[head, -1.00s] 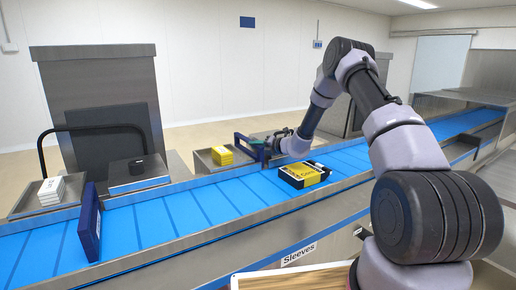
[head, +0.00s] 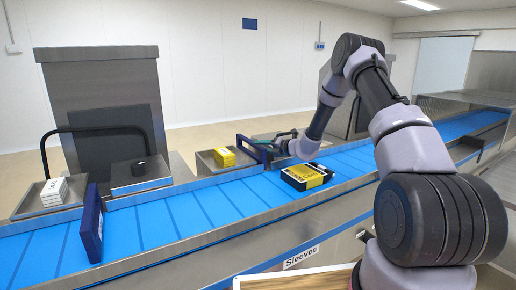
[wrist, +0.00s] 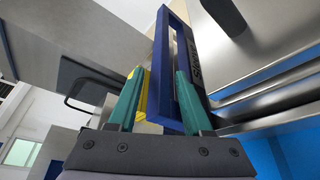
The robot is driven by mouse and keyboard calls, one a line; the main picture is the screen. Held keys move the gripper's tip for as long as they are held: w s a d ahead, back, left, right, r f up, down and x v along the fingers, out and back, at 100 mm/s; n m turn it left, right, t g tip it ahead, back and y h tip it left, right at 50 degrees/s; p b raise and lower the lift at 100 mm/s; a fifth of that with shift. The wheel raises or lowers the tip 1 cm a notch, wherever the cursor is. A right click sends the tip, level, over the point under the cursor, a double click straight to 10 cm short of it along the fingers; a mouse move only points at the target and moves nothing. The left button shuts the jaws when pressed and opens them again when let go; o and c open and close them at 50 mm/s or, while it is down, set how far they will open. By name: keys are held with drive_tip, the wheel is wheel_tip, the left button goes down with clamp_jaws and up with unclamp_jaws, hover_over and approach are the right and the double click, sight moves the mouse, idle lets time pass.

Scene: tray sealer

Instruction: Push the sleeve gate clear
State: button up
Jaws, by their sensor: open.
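A blue framed gate (head: 254,151) stands at the far edge of the blue belt, beside the yellow stack.
A black and yellow box (head: 306,176) lies on the blue belt (head: 215,206) just in front of my gripper. Another blue gate (head: 90,225) stands across the belt at left. White (head: 54,190) and yellow (head: 224,157) stacks sit in bins behind the belt. A "Sleeves" label (head: 301,257) is on the near side.

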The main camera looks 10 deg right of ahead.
drive_tip(key=v, duration=0.8)
drive_tip(key=shift+r, duration=0.1)
drive_tip(key=s+a+r+n+g, duration=0.3)
drive_tip(key=s+r+n, duration=0.6)
drive_tip(key=r, duration=0.1)
drive_tip(key=s+a+r+n+g, duration=0.4)
drive_tip(key=s+r+n, duration=0.5)
drive_tip(key=s+r, duration=0.1)
drive_tip(key=s+d+r+n+t+h, duration=0.1)
drive_tip(key=s+d+n, duration=0.3)
drive_tip(key=s, duration=0.4)
drive_tip(key=s+d+r+n+h, duration=0.4)
drive_tip(key=s+n, duration=0.3)
drive_tip(key=s, duration=0.1)
drive_tip(key=s+d+r+n+t+h, duration=0.1)
drive_tip(key=s+d+r+n+h, duration=0.1)
drive_tip(key=s+n, duration=0.4)
drive_tip(key=s+d+h, duration=0.1)
drive_tip(key=s+d, duration=0.1)
drive_tip(key=shift+s+r+t, duration=0.3)
drive_tip(key=shift+s+r, duration=0.05)
drive_tip(key=shift+d, duration=0.15)
